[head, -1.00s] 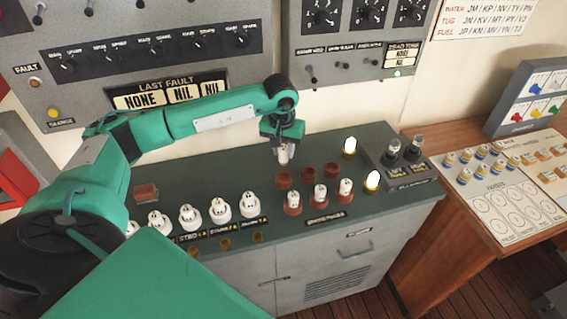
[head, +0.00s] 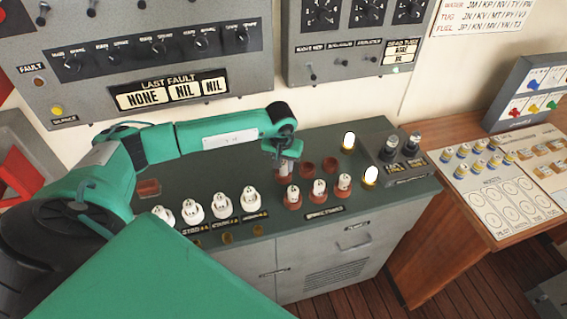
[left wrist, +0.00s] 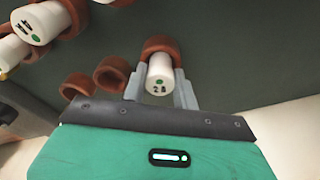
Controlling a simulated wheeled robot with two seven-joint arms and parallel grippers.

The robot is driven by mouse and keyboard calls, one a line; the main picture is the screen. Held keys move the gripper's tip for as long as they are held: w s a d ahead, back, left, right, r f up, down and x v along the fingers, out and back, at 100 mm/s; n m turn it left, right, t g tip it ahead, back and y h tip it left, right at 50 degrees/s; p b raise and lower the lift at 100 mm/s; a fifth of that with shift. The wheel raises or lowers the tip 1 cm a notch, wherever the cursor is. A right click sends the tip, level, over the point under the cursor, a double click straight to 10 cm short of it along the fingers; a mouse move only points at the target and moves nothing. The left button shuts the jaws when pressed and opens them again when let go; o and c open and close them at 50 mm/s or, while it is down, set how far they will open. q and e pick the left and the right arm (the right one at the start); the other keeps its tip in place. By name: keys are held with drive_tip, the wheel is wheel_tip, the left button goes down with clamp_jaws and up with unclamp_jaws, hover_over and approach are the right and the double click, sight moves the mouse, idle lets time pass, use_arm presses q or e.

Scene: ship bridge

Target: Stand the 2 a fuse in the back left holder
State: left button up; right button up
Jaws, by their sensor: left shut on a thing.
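My left gripper (head: 284,161) is over the back left brown holder (head: 284,179). It is shut on a white fuse (head: 283,169). In the left wrist view the fuse (left wrist: 159,84) shows a "2 A" label and a green dot on its end, with a grey finger on either side. The brown ring of the holder (left wrist: 160,43) shows at the fuse's far end. The fuse looks upright and in line with the holder; how deep it sits in it I cannot tell. My right gripper is out of view.
Two empty brown holders (head: 307,170) (head: 331,164) stand to the right in the back row. White fuses (head: 318,187) fill the front row. Larger white fuses (head: 220,206) stand at left.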

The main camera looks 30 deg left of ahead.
use_arm(q)
drive_tip(key=shift+f, duration=0.35)
drive_tip(key=o, duration=1)
drive_tip(key=shift+r, duration=0.1)
drive_tip(key=shift+r, duration=0.1)
drive_tip(key=shift+r+p, duration=0.45)
drive_tip(key=shift+p, duration=0.05)
drive_tip(key=r+b, duration=0.1)
drive_tip(key=r, duration=0.2)
drive_tip(key=s+r+b, duration=0.1)
drive_tip(key=r+b, duration=0.1)
drive_tip(key=r, duration=0.2)
drive_tip(key=r+b, duration=0.1)
drive_tip(key=r, duration=0.3)
drive_tip(key=shift+s+d+r, duration=0.2)
drive_tip(key=shift+r, duration=0.05)
